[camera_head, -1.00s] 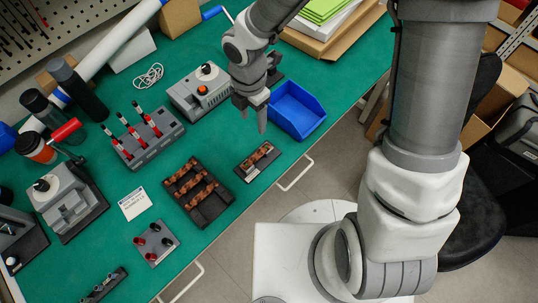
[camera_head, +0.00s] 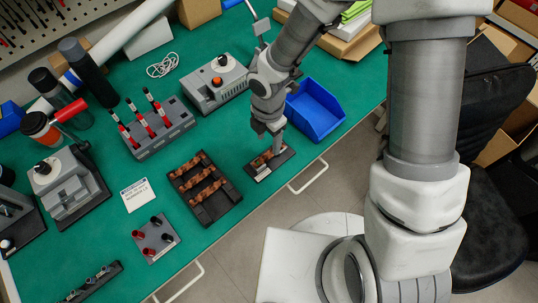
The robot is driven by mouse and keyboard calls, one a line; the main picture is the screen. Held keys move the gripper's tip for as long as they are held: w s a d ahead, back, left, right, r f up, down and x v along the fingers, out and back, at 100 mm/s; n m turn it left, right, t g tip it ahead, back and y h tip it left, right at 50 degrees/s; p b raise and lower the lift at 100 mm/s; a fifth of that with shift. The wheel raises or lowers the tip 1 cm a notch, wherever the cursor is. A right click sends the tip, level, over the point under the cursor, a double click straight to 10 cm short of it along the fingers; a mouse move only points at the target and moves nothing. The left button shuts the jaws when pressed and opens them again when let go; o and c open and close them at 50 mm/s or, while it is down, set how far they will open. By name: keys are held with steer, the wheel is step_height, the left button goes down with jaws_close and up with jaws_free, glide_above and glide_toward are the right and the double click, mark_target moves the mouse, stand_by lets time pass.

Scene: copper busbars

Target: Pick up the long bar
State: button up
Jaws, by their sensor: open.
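My gripper (camera_head: 277,146) points down at the small dark holder (camera_head: 285,157) near the front edge of the green table. The jaws are open; seen from this side, their gap is hard to make out. A copper bar (camera_head: 262,160) lies on that holder, partly hidden by the fingers. I cannot tell whether the fingertips touch it. A black tray (camera_head: 222,211) to the left holds several twisted-looking copper bars (camera_head: 207,190) lying across it. Which copper piece is the long bar is not clear from this view.
A blue open bin (camera_head: 316,112) stands just right of my gripper. A grey box with an orange button (camera_head: 215,83) is behind it. A grey block with red-handled tools (camera_head: 155,130) and a small terminal plate (camera_head: 156,239) are further left.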

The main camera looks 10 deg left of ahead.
mark_target(269, 155)
steer(key=shift+d+f+b, duration=0.1)
steer(key=shift+f+b, duration=0.55)
steer(key=shift+f, duration=2.05)
steer(key=shift+f, duration=0.25)
jaws_close()
